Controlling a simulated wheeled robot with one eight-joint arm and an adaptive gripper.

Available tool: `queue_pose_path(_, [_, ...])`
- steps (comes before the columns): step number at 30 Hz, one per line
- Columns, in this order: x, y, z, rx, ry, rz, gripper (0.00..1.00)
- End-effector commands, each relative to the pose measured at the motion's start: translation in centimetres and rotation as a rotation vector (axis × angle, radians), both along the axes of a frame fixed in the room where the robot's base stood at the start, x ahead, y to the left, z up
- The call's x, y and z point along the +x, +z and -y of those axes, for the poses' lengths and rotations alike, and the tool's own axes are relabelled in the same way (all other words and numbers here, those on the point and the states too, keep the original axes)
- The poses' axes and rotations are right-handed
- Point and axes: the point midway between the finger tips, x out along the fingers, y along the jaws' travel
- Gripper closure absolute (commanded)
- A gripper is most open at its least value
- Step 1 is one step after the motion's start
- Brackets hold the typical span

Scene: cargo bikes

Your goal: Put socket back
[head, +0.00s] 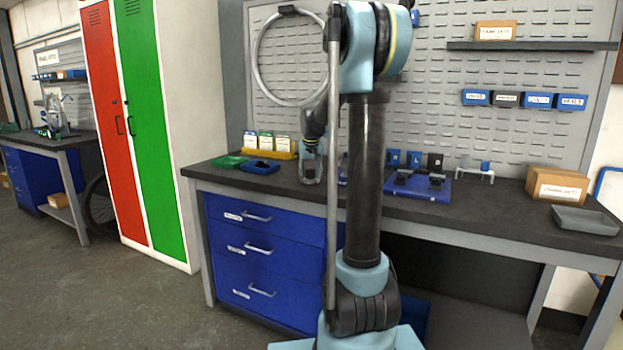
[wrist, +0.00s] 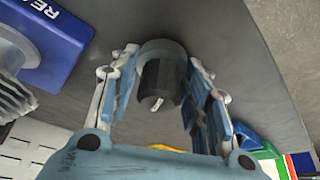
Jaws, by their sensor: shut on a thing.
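My gripper (wrist: 160,62) is shut around a dark cylindrical socket (wrist: 158,80), with a finger on either side of it in the wrist view. A small pale stub shows at the socket's near end. Dark bench top lies beyond it; I cannot tell whether the socket touches the bench. In the head view my gripper (head: 311,168) is low over the bench, partly behind my arm, and the socket cannot be made out there. A small grey rack (head: 475,174) with a blue piece stands on the bench to the right; it may be a socket holder.
The workbench (head: 500,212) carries green (head: 229,162) and blue (head: 260,167) trays at left, a blue board (head: 437,192) with black pieces, a cardboard box (head: 556,184) and a grey tray (head: 585,220). A blue lettered piece (wrist: 62,38) is close beside my gripper.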

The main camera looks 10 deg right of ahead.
Motion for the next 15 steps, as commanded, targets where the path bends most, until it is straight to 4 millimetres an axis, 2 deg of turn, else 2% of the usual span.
queue_pose_path(12, [-0.02, -0.69, 0.14, -0.001, -0.001, 0.0, 1.0])
queue_pose_path(13, [-0.02, -0.73, 0.16, 0.0, -0.002, 0.0, 0.54])
queue_pose_path(15, [-0.02, -0.7, 0.19, 0.0, -0.002, 0.0, 0.39])
